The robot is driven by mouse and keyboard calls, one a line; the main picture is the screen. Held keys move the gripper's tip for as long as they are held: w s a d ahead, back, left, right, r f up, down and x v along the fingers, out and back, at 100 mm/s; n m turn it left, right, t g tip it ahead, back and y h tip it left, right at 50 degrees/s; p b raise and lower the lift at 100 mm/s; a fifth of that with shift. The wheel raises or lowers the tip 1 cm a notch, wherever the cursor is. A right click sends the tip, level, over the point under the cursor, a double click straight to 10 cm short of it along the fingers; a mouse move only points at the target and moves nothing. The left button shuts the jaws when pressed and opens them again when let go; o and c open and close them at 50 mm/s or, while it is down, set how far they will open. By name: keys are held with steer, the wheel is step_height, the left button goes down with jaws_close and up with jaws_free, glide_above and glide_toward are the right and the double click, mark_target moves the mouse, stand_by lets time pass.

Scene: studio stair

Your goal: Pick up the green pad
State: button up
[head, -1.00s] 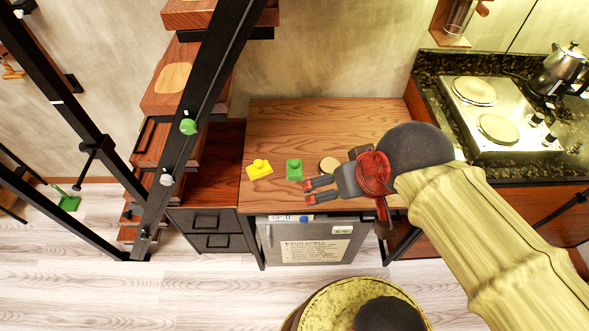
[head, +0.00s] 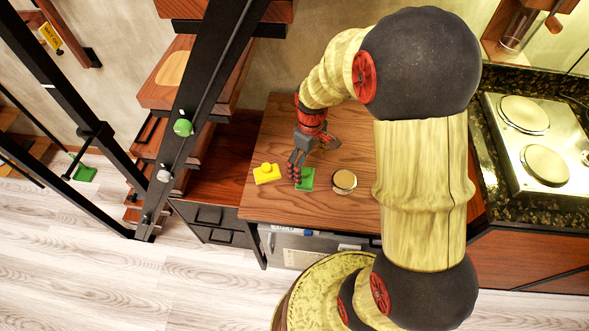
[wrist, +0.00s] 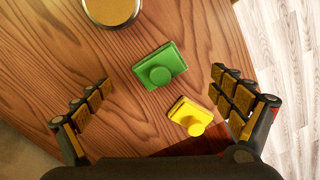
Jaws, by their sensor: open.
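The green pad (head: 305,179), a small block with a round knob on top, lies on the wooden tabletop (head: 345,208). It also shows in the wrist view (wrist: 160,68), ahead of my fingers and between their lines. My gripper (head: 296,175) is above the table, close to the pad, and partly covers its left side in the head view. In the wrist view my gripper (wrist: 163,100) is open, with nothing between its fingers. I cannot tell the exact height of the fingertips above the pad.
A yellow knobbed block (head: 267,174) lies close to the green pad, near the right finger in the wrist view (wrist: 190,116). A round tin (head: 344,181) stands right of the pad. Stair rails (head: 200,100) rise at left; a stove (head: 540,140) is at right.

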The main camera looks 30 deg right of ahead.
mark_target(306, 171)
steer(key=shift+w+r+n, duration=0.25)
steer(key=shift+n, duration=0.35)
steer(key=shift+f, duration=0.2)
steer(key=f+b, duration=0.1)
steer(key=f, duration=0.1)
steer(key=f+b, duration=0.1)
steer(key=f, duration=0.2)
steer(key=f+b, duration=0.1)
steer(key=f, duration=0.1)
steer(key=shift+w+a+f+b, duration=0.15)
steer(key=shift+a+f+b, duration=0.1)
steer(key=shift+b, duration=0.15)
steer(key=c, duration=0.3)
steer(key=c, duration=0.8)
